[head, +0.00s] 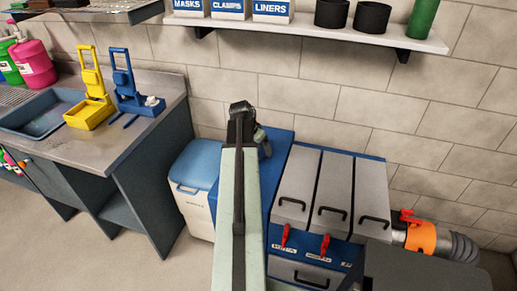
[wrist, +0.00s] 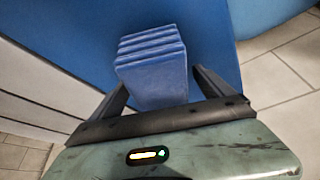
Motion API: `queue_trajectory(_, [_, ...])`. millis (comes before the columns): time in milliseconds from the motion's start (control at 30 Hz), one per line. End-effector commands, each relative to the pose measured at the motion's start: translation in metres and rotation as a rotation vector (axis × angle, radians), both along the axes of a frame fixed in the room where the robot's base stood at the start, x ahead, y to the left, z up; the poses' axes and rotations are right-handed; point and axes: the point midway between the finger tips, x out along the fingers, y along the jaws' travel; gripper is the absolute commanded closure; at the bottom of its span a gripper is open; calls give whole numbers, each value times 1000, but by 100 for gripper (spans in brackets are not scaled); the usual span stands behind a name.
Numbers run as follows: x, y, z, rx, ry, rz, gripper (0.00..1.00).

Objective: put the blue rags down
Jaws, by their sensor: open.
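The blue rags (wrist: 152,65) are a folded stack, seen in the wrist view between the two fingers of my gripper (wrist: 165,88). The fingers are open, one on each side of the stack. The rags are over a flat blue surface (wrist: 75,30) and look to rest on it, though their underside is hidden. In the head view my gripper (head: 243,112) is above the blue top (head: 279,150) beside the grey-lidded unit. My arm hides the rags there.
Grey lids with black handles (head: 334,192) lie right of my arm. A white cooler with a blue lid (head: 196,165) stands to the left. A sink counter (head: 150,90) holds a yellow holder (head: 90,100) and a blue holder (head: 130,85). A shelf (head: 310,30) runs above.

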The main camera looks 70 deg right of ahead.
Motion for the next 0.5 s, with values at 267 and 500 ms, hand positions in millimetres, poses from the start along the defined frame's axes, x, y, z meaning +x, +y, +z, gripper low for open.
queue_trajectory(267, [0, 0, -3, 0, 0, 0, 9])
queue_trajectory(500, [1, 0, -3, 0, 0, 1, 37])
